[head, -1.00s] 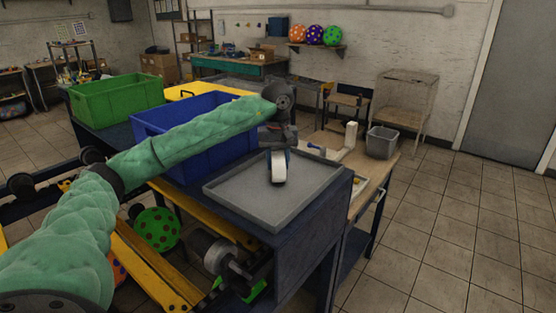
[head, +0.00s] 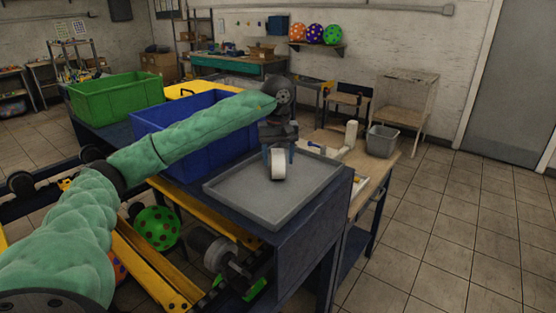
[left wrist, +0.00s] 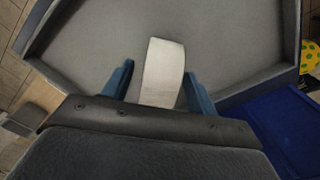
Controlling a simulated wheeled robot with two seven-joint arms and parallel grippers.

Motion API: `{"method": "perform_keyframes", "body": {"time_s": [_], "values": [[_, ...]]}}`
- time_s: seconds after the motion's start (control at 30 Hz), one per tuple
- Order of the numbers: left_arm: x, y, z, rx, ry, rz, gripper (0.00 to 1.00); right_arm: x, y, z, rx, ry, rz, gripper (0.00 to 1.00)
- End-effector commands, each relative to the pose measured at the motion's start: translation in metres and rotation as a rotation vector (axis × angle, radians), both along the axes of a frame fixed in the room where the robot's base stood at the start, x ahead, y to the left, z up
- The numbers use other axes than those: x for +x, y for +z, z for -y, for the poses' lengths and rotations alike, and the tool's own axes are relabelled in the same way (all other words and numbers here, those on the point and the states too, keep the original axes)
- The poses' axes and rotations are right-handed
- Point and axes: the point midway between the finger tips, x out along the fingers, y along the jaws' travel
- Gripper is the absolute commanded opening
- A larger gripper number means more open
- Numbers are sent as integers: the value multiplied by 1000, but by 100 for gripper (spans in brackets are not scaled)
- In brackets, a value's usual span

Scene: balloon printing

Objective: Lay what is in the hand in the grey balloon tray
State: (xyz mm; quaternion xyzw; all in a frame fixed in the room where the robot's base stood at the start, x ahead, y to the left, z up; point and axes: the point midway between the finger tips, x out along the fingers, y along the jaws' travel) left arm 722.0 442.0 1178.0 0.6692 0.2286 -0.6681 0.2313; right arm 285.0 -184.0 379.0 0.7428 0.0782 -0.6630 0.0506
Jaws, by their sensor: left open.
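The grey balloon tray (head: 235,190) lies flat on the dark cart top; in the left wrist view its grey floor (left wrist: 215,35) fills the upper part. A white, curved, band-like object (head: 278,166) stands at the tray's middle; it also shows in the left wrist view (left wrist: 163,68). My left gripper (head: 278,153) is just above and behind it. Its blue fingers (left wrist: 158,72) are apart, one on each side of the white object, with gaps visible between. Whether the object rests fully on the tray floor is hard to tell. My right gripper is not in view.
A blue crate (head: 160,145) and a green crate (head: 115,98) stand left of the tray. A wooden table with a grey bin (head: 381,142) is to the right.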

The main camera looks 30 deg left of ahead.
Motion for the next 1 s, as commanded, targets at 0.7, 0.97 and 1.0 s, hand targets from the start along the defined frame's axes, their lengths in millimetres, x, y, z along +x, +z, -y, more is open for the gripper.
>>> {"method": "perform_keyframes", "body": {"time_s": [0.7,0.97,1.0], "values": [[0,83,-1,1,1,2,58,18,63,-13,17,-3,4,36],[0,103,0,1,0,0,58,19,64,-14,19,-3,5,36],[0,105,0,1,0,2,58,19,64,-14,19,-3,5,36]]}}
